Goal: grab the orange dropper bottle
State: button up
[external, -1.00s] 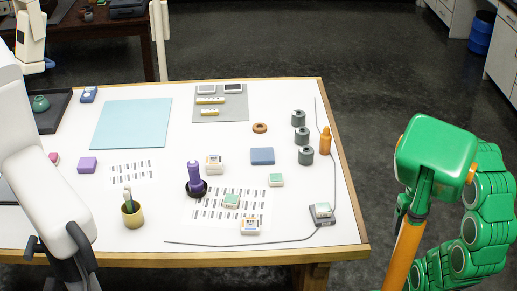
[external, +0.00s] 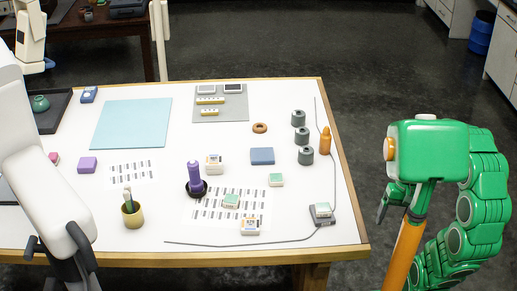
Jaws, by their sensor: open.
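The orange dropper bottle (external: 325,143) stands upright near the right edge of the white table, beside several dark grey cylinders. My gripper (external: 394,214) hangs below the green end of my arm, off the table's right side. It is open and nothing shows between its fingers. It is well apart from the bottle, to the right and nearer the camera. Part of the gripper is hidden behind my arm and the orange column.
Dark grey cylinders (external: 306,156) stand just left of the bottle. A thin cable runs along the table's right edge to a small grey device (external: 321,214). A blue block (external: 262,156) and a brown ring (external: 260,128) lie farther left.

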aim_at(325, 138)
jog(key=w+a+r+m+y, duration=0.1)
jog(key=w+a+m+y, duration=0.3)
jog(key=w+a+y, duration=0.5)
jog(key=w+a+r+m+y, duration=0.2)
jog(key=w+a+m, duration=0.35)
jog(key=w, duration=0.75)
jog(key=w+d+f+m+t, duration=0.3)
jog(key=w+m, duration=0.1)
jog(key=w, duration=0.4)
jog(key=w+d+f+m+t+y, duration=0.1)
jog(key=w+f+m+t, duration=0.3)
jog(key=w, duration=0.4)
jog(key=w+d+f+m+t+y, duration=0.1)
jog(key=w+d+f+m+t, duration=0.2)
jog(key=w, duration=0.5)
jog(key=shift+d+f+m+t, duration=0.35)
jog(key=shift+d+m, duration=0.5)
jog(key=shift+m, duration=0.3)
jog(key=shift+w+x, duration=0.2)
jog(key=shift+x, duration=3.7)
jog(key=shift+d+r, duration=0.1)
jog(key=c, duration=1.1)
